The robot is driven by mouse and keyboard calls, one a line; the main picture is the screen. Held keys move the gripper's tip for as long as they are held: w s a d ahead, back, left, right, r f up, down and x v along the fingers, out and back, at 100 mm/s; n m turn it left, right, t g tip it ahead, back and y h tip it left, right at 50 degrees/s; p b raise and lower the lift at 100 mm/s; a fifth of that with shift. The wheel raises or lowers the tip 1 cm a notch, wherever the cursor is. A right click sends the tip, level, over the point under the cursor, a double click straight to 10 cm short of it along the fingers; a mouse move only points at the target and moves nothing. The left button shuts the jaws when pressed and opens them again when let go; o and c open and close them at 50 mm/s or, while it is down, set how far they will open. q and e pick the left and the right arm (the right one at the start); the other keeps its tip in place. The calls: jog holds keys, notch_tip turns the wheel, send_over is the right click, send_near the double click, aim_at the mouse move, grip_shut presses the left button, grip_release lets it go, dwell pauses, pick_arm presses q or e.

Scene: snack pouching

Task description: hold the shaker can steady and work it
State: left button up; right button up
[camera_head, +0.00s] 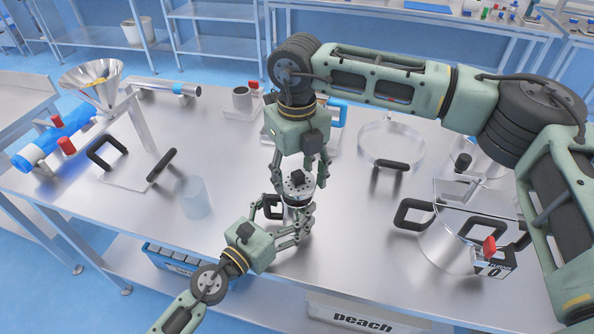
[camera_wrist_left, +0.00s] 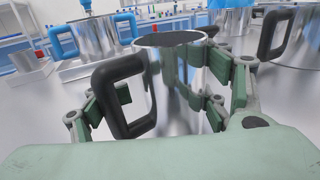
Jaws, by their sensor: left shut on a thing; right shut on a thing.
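The shaker can (camera_head: 297,199) is a small shiny metal can with a black loop handle, near the front middle of the table. In the left wrist view the can (camera_wrist_left: 172,75) is upright, its dark top facing up and its handle toward the camera. My left gripper (camera_head: 293,222) is shut around the can's lower body, with its fingers on both sides. My right gripper (camera_head: 299,180) comes from behind and above and is shut at the can's top, around a dark knob-like part. The fingers hide much of the can in the head view.
A clear cup (camera_head: 195,198) stands to the left. A funnel (camera_head: 92,80) on a stand is at the far left. The front left table top is mostly clear.

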jog(key=shift+f, duration=0.1)
jog(key=shift+a+f, duration=0.1)
jog(key=shift+f, duration=0.7)
jog(key=shift+f, duration=0.6)
dwell(0.3)
jog(key=o, duration=1.2)
jog(key=shift+n, duration=0.3)
jog(key=shift+o, duration=0.2)
notch_tip(320, 180, up, 12)
